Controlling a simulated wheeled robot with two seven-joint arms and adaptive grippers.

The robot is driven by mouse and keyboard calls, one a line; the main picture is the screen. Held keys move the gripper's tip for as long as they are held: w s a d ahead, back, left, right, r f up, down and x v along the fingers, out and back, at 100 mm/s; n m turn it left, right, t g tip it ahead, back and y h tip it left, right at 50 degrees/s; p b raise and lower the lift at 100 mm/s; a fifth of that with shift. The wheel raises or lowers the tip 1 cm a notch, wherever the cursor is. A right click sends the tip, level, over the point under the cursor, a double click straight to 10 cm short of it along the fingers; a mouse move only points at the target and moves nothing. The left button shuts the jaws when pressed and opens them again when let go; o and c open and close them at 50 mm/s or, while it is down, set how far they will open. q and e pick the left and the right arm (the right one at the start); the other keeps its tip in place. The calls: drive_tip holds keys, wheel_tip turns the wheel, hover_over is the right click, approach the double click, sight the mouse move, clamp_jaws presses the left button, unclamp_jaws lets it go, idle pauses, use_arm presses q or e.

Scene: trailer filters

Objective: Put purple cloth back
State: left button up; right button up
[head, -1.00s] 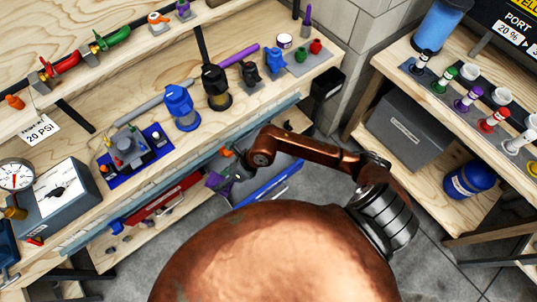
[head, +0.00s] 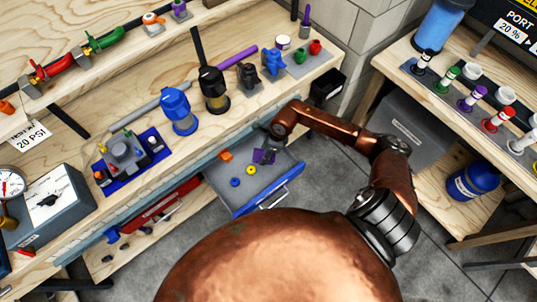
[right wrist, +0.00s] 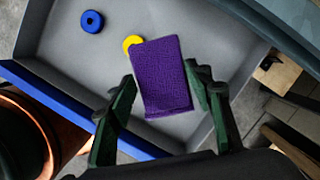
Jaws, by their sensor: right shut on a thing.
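The purple cloth (head: 264,156) is a small rectangle. In the right wrist view the cloth (right wrist: 162,78) lies between the two green fingers of my right gripper (right wrist: 160,105), which is shut on it. In the head view my right gripper (head: 268,143) is over the back part of an open grey drawer (head: 235,196) with a blue front. The cloth is over the drawer's inside; I cannot tell whether it touches the floor of it. My left gripper is out of view.
In the drawer are a blue ring (right wrist: 92,21), a yellow ring (right wrist: 131,42) partly behind the cloth, and an orange piece (head: 226,156). The workbench (head: 225,128) above holds several filters and valves. A grey box (head: 408,130) stands on the right-hand shelf.

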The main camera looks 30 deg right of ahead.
drive_tip(key=d+f, duration=0.1)
drive_tip(key=f, duration=0.1)
drive_tip(key=w+d+f+b, duration=0.1)
drive_tip(key=d+f, duration=0.1)
drive_tip(key=shift+w, duration=0.15)
wheel_tip(320, 180, down, 4)
drive_tip(key=shift+w+d+r+b, duration=0.1)
drive_tip(key=shift+r+b, duration=0.05)
drive_tip(key=shift+b, duration=0.3)
drive_tip(key=o, duration=1)
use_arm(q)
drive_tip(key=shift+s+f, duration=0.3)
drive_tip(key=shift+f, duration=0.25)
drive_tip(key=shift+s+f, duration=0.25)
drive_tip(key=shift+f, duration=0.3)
use_arm(e)
drive_tip(key=shift+r, duration=0.1)
use_arm(q)
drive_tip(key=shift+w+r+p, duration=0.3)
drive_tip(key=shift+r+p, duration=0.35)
drive_tip(key=shift+p, duration=0.05)
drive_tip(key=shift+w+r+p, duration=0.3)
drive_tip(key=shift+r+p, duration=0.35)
use_arm(e)
drive_tip(key=shift+v, duration=6)
